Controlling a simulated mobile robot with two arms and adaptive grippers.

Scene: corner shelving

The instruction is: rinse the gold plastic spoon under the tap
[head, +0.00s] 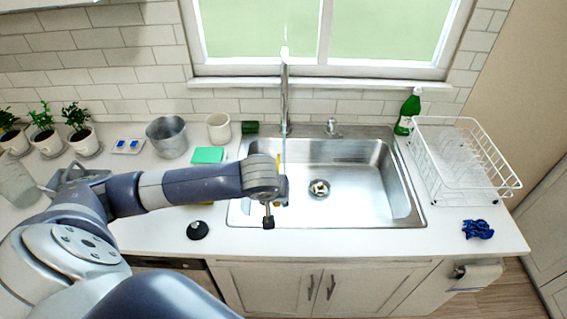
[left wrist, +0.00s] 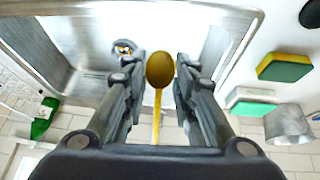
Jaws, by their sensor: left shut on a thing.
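The gold spoon (left wrist: 160,70) stands between the fingers of my left gripper (left wrist: 160,62) in the left wrist view, bowl outward and handle running back toward the palm. The gripper is shut on it. In the head view only a yellow sliver of the spoon (head: 278,160) shows past my wrist, over the left part of the steel sink (head: 365,205). The tap (head: 284,95) rises behind the sink. A thin pale line below it, beside the spoon, looks like running water; whether it touches the spoon is unclear. My right gripper is out of view.
A white dish rack (head: 455,190) and a green bottle (head: 408,112) are right of the sink. A teal block (head: 208,155), metal bucket (head: 166,138) and black round object (head: 197,230) are left. A yellow-green sponge (left wrist: 285,67) shows in the left wrist view.

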